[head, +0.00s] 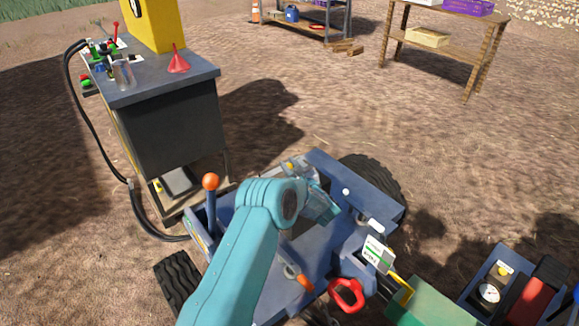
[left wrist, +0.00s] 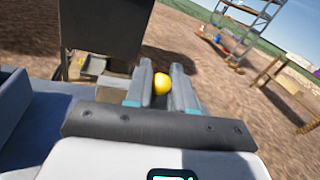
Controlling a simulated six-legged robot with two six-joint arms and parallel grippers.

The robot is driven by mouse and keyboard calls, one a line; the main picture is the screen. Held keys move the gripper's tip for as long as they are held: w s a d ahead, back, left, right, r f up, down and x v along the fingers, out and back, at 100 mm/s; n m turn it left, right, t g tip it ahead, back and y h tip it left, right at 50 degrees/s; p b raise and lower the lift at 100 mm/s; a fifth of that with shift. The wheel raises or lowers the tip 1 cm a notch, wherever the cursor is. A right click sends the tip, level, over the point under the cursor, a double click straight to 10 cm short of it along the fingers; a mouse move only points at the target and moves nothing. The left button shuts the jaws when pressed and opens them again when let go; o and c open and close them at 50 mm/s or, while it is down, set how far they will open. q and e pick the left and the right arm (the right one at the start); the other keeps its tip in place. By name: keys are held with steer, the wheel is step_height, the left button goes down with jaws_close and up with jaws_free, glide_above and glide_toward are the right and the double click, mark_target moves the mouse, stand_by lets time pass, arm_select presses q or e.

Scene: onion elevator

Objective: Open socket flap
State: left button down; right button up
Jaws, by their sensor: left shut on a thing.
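My left gripper (head: 293,168) is over the far edge of the blue cart, with its grey fingers pointing toward the dark cabinet. In the left wrist view its two fingers (left wrist: 162,88) close around a small round yellow piece (left wrist: 161,83). This piece also shows as a yellow spot at the fingertips in the head view (head: 290,166). I cannot make out the socket or its flap; the gripper and arm cover part of that area. My right gripper is not in view.
The blue cart (head: 245,262) has an orange-knobbed lever (head: 211,182), a red ring handle (head: 347,293) and a labelled box (head: 378,253). The dark cabinet (head: 170,125) stands behind it, with a hose (head: 95,135) hanging down. Open dirt lies beyond, before the wooden shelf (head: 450,50).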

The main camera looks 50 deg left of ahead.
arm_select(q)
steer(key=r+m, duration=0.1)
steer(key=m, duration=0.1)
steer(key=w+r+m+b, duration=0.1)
steer(key=shift+w+d+m+h, duration=0.1)
steer(key=shift+w+m+h, duration=0.1)
steer(key=shift+m+h, duration=0.2)
steer(key=shift+w+r+m+g, duration=0.25)
steer(key=shift+w+r+m, duration=0.1)
steer(key=shift+m, duration=0.35)
steer(key=shift+w+r+m+g, duration=0.25)
steer(key=shift+w+m, duration=0.1)
steer(key=shift+m, duration=0.35)
steer(key=c, duration=1)
jaws_free()
steer(key=shift+d, duration=0.1)
steer(key=v, duration=1.6)
steer(key=shift+s+r, duration=0.1)
steer(key=shift+r, duration=0.2)
